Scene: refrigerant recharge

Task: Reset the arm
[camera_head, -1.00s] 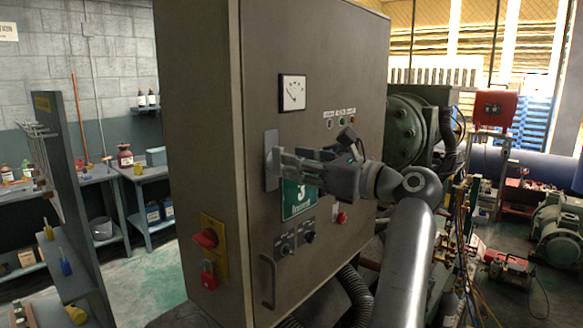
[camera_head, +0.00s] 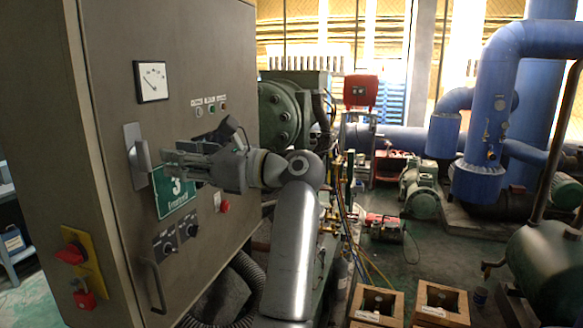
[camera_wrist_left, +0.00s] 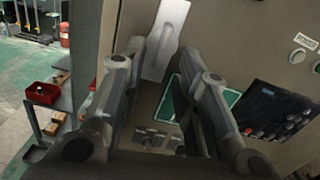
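My left arm (camera_head: 291,245) reaches up from the bottom of the head view to the front of a tall grey-brown cabinet (camera_head: 100,100). Its left gripper (camera_head: 170,158) is beside a pale door handle (camera_head: 141,157) on a light plate. In the left wrist view, the two fingers of the gripper (camera_wrist_left: 160,65) stand apart with nothing held between them. The handle (camera_wrist_left: 167,35) shows ahead of them, beyond the fingertips. The gripper partly covers a green number sign (camera_head: 176,204). My right gripper is in neither view.
Wooden crates (camera_head: 441,304), hoses and a green tank (camera_head: 553,255) stand on the right. Some green floor (camera_head: 425,245) is clear.

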